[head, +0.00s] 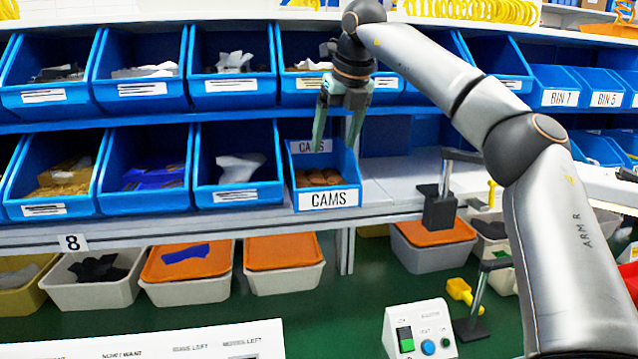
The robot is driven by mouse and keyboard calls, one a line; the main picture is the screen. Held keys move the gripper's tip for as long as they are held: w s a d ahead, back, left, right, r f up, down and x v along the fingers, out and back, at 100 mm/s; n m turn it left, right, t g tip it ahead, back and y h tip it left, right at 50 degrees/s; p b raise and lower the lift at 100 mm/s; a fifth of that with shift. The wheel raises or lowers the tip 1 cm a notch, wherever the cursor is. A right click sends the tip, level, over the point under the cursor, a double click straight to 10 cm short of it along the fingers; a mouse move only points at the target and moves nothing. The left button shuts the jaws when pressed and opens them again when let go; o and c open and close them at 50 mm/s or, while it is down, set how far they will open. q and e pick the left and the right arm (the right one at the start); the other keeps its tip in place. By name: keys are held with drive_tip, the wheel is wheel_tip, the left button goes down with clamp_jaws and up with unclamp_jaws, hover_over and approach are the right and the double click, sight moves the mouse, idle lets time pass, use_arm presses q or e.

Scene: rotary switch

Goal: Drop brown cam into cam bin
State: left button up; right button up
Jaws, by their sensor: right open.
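The cam bin (328,199), a small blue bin with a white CAMS label on its front, stands at the right end of the row of blue bins on the shelf. Several brown cams (318,177) lie in it. I cannot tell which of them the task's brown cam is. My right gripper (335,143) hangs over the bin with its fingers pointing down and spread apart. Nothing shows between the fingers. My left gripper is not in the head view.
More blue bins (238,194) stand close on the left, and another row is above, behind my right wrist. The white shelf (392,190) right of the cam bin is partly clear. A dark stand (440,207) rises farther right. Tubs with orange lids (283,252) sit below.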

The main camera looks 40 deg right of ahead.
drive_tip(key=p+v, duration=0.2)
drive_tip(key=v, duration=1)
drive_tip(key=shift+s+r, duration=0.15)
drive_tip(key=shift+r, duration=0.05)
drive_tip(key=shift+a, duration=0.1)
